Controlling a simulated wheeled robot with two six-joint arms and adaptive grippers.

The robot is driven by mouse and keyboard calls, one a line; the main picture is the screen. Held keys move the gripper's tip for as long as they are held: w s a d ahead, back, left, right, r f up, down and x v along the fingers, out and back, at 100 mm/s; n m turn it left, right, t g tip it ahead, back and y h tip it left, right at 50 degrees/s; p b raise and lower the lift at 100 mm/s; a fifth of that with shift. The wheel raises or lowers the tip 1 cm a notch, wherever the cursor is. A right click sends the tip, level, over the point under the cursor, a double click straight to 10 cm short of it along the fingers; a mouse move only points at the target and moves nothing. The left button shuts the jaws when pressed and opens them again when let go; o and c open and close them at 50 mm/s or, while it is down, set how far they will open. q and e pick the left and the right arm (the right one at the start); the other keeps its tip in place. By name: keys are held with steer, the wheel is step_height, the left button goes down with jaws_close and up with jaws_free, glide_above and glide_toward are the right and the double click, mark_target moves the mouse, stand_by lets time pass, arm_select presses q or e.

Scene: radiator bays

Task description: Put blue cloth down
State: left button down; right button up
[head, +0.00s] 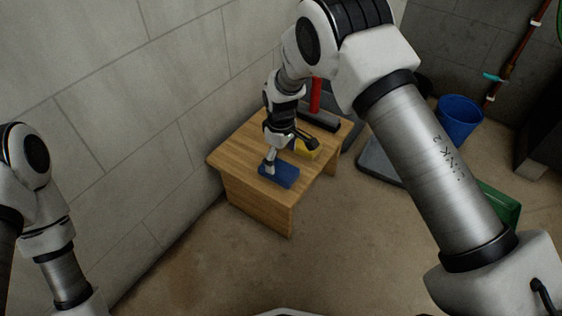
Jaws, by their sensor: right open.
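The blue cloth (284,178) lies flat on the wooden table (240,152), near its front corner. My right gripper (290,157) is over the table with its fingers spread apart. One fingertip is at the upper left part of the cloth; I cannot tell whether it touches it.
A dark-headed tool with a red handle (315,97) is at the table's back. A blue bucket (460,119) and a green container (499,205) stand on the floor at right. A block wall runs along the left. Floor in front is clear.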

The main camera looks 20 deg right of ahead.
mark_target(281, 169)
step_height(281, 169, up, 6)
steer(key=p, duration=0.2)
steer(key=s+d+f+m, duration=0.2)
steer(key=s+d+f, duration=0.1)
steer(key=s+f, duration=0.55)
steer(key=s+d+f+m, duration=0.2)
steer(key=s+d+f, duration=0.1)
steer(key=s+f, duration=0.55)
steer(key=s+d+r+m, duration=0.1)
steer(key=s+m, duration=0.3)
steer(key=s, duration=1.4)
arm_select(q)
step_height(281, 169, up, 42)
steer(key=p, duration=3.8)
steer(key=shift+p, duration=0.4)
arm_select(e)
step_height(281, 169, up, 39)
steer(key=shift+f, duration=0.15)
steer(key=shift+w, duration=0.1)
